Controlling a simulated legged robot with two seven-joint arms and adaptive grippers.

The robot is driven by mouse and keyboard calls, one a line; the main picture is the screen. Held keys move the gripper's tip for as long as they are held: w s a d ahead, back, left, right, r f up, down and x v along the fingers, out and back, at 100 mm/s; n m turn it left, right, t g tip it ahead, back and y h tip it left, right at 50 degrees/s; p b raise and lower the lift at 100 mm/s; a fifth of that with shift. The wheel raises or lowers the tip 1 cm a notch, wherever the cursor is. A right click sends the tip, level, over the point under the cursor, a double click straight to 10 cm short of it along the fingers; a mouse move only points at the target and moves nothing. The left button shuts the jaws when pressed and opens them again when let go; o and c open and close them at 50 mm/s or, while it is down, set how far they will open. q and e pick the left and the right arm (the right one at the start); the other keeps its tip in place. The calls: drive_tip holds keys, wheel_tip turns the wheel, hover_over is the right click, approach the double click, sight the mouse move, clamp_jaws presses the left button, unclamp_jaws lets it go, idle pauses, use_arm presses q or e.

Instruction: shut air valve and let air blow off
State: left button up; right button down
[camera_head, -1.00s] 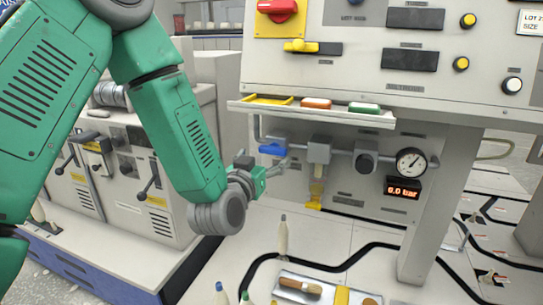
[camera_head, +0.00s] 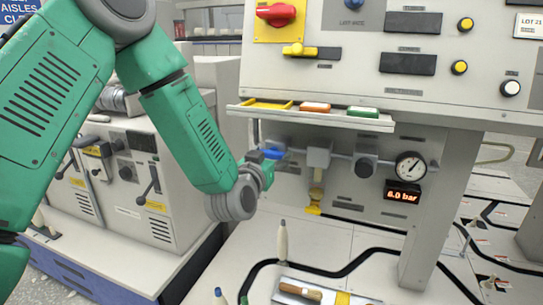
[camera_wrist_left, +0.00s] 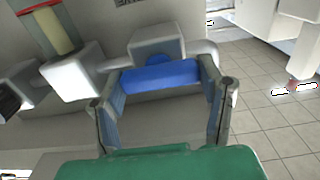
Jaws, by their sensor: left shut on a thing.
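The air valve's blue handle (camera_head: 274,152) is on the pipe under the panel, left of the grey filter unit (camera_head: 318,155). It lies roughly along the pipe. My left gripper (camera_head: 265,163) is at this handle and partly covers it. In the left wrist view the blue handle (camera_wrist_left: 160,76) lies between the two fingers of my left gripper (camera_wrist_left: 165,95), which is shut on it. The round pressure gauge (camera_head: 411,167) is at the right end of the pipe. The red-lit display (camera_head: 403,191) below it seems to read 6.0 bar. My right gripper is not in view.
A shelf (camera_head: 310,117) with yellow, orange and green trays juts out just above the valve. A yellow-ended drain (camera_head: 314,205) hangs under the filter unit. A pale cone-topped peg (camera_head: 283,240) stands below. A machine with levers (camera_head: 130,180) is at the left.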

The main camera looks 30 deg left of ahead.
use_arm(q)
drive_tip(key=shift+n, duration=0.3)
drive_tip(key=n, duration=0.3)
drive_tip(key=shift+a+n, duration=0.15)
drive_tip(key=shift+n, duration=0.15)
drive_tip(key=n, duration=0.4)
drive_tip(key=shift+f+n+b, duration=0.15)
drive_tip(key=shift+n+b, duration=0.15)
drive_tip(key=shift+b, duration=0.1)
drive_tip(key=n, duration=0.2)
drive_tip(key=n+b, duration=0.1)
drive_tip(key=n, duration=0.1)
drive_tip(key=shift+s+a+f+n, duration=0.1)
drive_tip(key=shift+f+n, duration=0.05)
drive_tip(key=shift+n, duration=0.15)
drive_tip(key=shift+f+n+b, duration=0.1)
drive_tip(key=shift+n+b, duration=0.85)
drive_tip(key=shift+n, duration=1.25)
drive_tip(key=o, duration=1.2)
drive_tip(key=shift+a, duration=0.1)
